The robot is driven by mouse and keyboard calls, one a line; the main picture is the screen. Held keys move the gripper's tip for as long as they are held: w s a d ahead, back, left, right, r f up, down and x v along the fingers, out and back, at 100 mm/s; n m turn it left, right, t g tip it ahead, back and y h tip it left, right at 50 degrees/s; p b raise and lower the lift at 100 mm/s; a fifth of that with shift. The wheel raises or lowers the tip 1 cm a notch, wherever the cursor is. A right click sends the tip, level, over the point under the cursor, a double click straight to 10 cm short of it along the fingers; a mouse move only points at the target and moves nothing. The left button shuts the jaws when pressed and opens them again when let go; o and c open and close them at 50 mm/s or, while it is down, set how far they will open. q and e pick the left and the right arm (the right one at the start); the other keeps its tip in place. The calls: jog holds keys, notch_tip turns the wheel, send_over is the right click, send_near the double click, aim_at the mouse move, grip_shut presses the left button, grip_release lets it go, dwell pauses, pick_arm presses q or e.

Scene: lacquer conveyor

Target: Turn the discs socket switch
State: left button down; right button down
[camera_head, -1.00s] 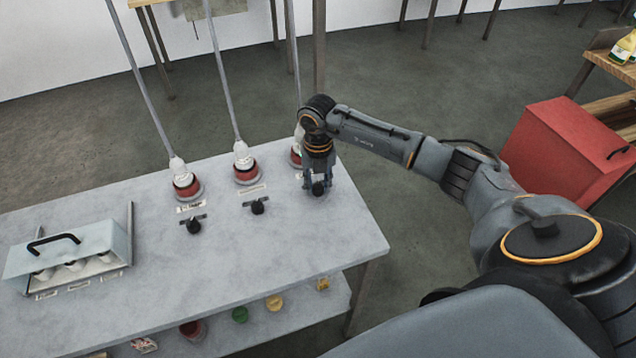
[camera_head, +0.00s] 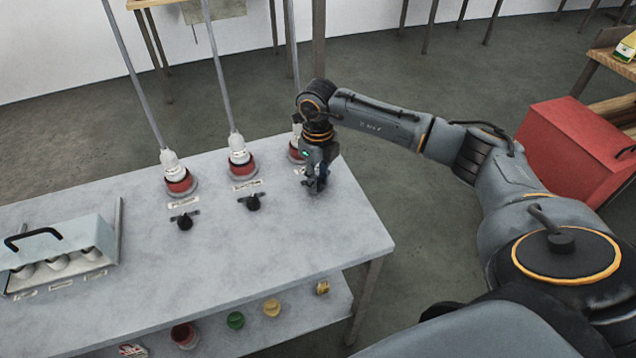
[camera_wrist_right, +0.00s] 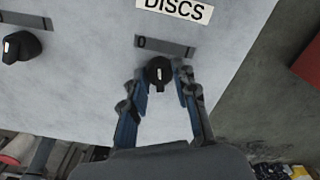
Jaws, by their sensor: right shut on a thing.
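The discs switch is a black round knob (camera_wrist_right: 159,72) with a small white mark, below a grey plate (camera_wrist_right: 165,47) with a 0 at its left end and a label reading DISCS (camera_wrist_right: 175,9). My right gripper (camera_wrist_right: 164,84) has its blue-padded fingers closed on this knob from both sides. In the head view my right gripper (camera_head: 317,184) points down at the table's right end and hides most of the switch. The knob's mark points roughly along the line between plate and gripper. My left gripper is not in view.
Two similar black knobs (camera_head: 184,222) (camera_head: 254,201) sit to the left on the grey table (camera_head: 260,260). Red sockets (camera_head: 179,182) with white plugs and poles stand behind them. A box with a black handle (camera_head: 60,240) is at the left. A red case (camera_head: 575,150) stands right.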

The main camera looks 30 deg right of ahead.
jog(key=shift+w+n+b, duration=0.1)
jog(key=shift+n+b, duration=0.65)
jog(key=shift+n, duration=0.75)
jog(key=c, duration=1)
grip_release()
jog(key=shift+c, duration=0.2)
jog(key=shift+r, duration=0.1)
notch_tip(320, 180, up, 12)
